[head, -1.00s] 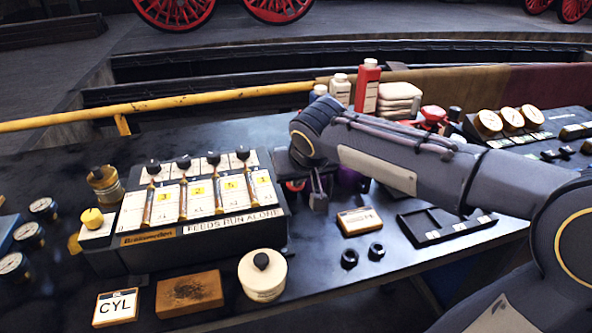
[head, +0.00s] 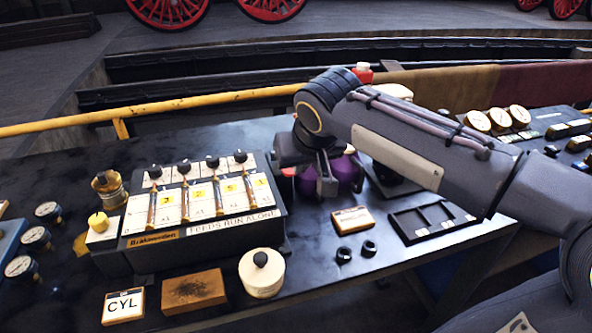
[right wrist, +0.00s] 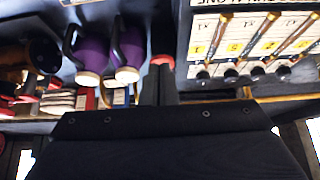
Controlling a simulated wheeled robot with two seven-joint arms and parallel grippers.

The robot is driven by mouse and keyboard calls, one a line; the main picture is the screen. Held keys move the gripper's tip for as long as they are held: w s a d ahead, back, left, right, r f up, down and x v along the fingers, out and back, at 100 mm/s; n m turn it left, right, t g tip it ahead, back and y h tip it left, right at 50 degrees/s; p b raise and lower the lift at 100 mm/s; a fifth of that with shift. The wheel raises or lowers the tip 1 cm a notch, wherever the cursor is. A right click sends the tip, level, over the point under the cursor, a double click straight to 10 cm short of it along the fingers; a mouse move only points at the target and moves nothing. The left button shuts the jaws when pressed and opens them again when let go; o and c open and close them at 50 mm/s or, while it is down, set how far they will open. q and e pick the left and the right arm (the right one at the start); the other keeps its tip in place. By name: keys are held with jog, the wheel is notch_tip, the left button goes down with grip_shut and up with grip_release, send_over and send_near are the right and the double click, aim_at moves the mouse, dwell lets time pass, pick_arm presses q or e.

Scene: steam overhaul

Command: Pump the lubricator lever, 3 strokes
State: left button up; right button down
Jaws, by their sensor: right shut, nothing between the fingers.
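The lubricator box (head: 190,240) stands at the left middle of the bench in the head view. Several slim feed columns with black knobs rise along its sloped top. It also shows at the upper right of the right wrist view (right wrist: 255,45). My right gripper (head: 327,188) is just right of the box, shut and empty. In the right wrist view its fingers (right wrist: 160,80) point at a small red part (right wrist: 162,60), which may be the lever's knob. I cannot tell whether they touch. The rest of the lever is hidden or unclear. My left gripper is out of view.
Purple jugs (right wrist: 92,45) stand close beside the right gripper. A round white pot (head: 262,275), a brown block (head: 191,291) and a CYL card (head: 123,306) lie in front of the box. A black tray (head: 432,222) is at the right.

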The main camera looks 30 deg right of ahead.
jog(key=v, duration=0.5)
jog(key=shift+s+a+f, duration=0.1)
jog(key=shift+s+f, duration=0.05)
jog(key=shift+s, duration=0.1)
dwell(0.5)
jog(key=s+a+f+y+p, duration=0.2)
jog(key=s+a+f, duration=0.1)
jog(key=s+f, duration=0.3)
jog(key=s+a+f+n+y+p, duration=0.1)
jog(key=s+a+f+y+p, duration=0.1)
jog(key=s+f, duration=0.5)
jog(key=shift+s+a+y+p, duration=0.3)
jog(key=shift+s+a+y, duration=0.3)
jog(key=shift+s, duration=0.6)
jog(key=shift+f, duration=0.1)
